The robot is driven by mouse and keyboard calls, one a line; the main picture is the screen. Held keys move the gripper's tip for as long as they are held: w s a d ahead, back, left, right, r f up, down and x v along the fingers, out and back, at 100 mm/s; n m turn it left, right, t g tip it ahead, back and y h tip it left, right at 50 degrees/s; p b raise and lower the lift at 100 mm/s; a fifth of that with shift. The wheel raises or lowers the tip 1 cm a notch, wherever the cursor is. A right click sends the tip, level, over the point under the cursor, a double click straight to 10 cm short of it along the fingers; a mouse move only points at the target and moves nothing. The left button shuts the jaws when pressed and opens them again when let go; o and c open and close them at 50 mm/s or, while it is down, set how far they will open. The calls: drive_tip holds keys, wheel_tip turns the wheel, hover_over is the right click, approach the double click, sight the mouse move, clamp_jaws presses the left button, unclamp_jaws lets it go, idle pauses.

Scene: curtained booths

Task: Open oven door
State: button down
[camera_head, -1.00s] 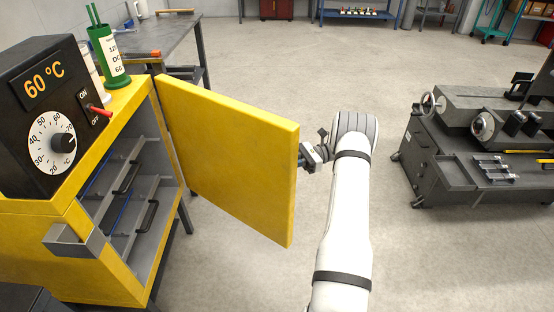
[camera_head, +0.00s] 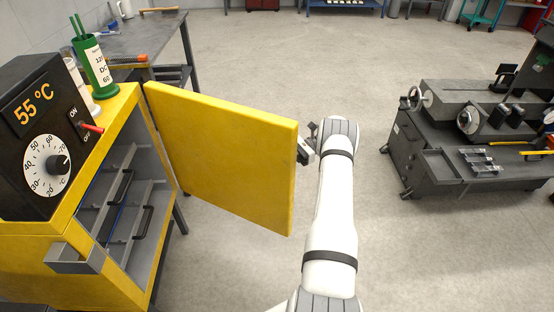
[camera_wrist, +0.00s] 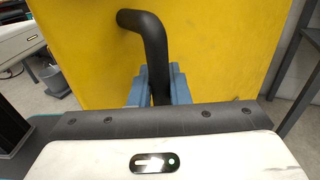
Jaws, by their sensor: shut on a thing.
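The yellow oven (camera_head: 62,238) stands at the left in the head view, with its yellow door (camera_head: 222,155) swung wide open to the right. The grey interior shows drawers or trays with black handles. In the wrist view the door's outer face (camera_wrist: 90,50) fills much of the picture, with a bent black handle (camera_wrist: 150,35) on it. My gripper (camera_wrist: 158,88) has its blue fingers on both sides of the handle's lower part and is shut on it. In the head view my gripper is mostly hidden at the door's far right edge, beside my white arm.
A black control box (camera_head: 38,135) with a dial and a 55 °C display sits on the oven, next to a green rod holder (camera_head: 97,68). A grey workbench (camera_head: 150,38) stands behind. A dark machine (camera_head: 470,140) stands at the right. The floor between is clear.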

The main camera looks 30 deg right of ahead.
drive_tip(key=c, duration=1.7)
unclamp_jaws()
drive_tip(key=shift+w+a, duration=0.15)
drive_tip(key=shift+w, duration=0.05)
drive_tip(key=shift+o, duration=1.3)
drive_tip(key=shift+s, duration=0.25)
drive_tip(key=shift+d, duration=0.2)
